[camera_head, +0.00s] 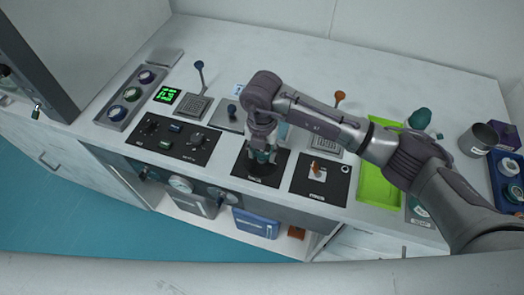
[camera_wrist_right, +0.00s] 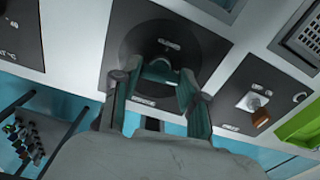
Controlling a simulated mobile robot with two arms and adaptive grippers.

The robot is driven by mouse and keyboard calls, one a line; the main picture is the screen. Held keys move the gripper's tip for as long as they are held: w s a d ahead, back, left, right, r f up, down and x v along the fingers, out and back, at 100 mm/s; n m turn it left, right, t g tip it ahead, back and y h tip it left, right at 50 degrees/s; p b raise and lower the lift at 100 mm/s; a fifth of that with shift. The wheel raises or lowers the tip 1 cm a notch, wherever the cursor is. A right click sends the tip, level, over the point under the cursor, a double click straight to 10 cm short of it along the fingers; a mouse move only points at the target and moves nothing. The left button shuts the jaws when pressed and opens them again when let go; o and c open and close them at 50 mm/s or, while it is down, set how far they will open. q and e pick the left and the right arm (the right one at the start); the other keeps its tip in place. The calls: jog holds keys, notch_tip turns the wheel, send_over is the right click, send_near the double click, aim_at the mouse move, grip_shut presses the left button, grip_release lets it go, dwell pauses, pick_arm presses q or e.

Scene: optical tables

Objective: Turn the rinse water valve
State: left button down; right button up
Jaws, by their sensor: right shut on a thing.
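My right gripper (camera_head: 263,155) reaches down onto a black panel (camera_head: 244,177) in the middle of the counter. In the right wrist view its teal-padded fingers (camera_wrist_right: 160,80) close around a small part at the centre of a round black disc (camera_wrist_right: 135,47). A blue-knobbed lever tap (camera_head: 199,67) and an orange-knobbed one (camera_head: 340,97) stand further back. My left gripper is not in view.
A panel with an orange switch (camera_head: 317,170) lies right of the gripper. A green tray (camera_head: 377,187), a metal cup (camera_head: 478,139) and a blue crate (camera_head: 497,183) stand further right. A black panel with knobs (camera_head: 172,139) is at left. The back counter is mostly clear.

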aim_at(262, 153)
jog(key=shift+m, duration=0.5)
jog(key=o, duration=1.1)
jog(key=shift+o, duration=0.2)
jog(key=shift+r, duration=0.2)
notch_tip(262, 153, up, 12)
jog(key=shift+f, duration=0.15)
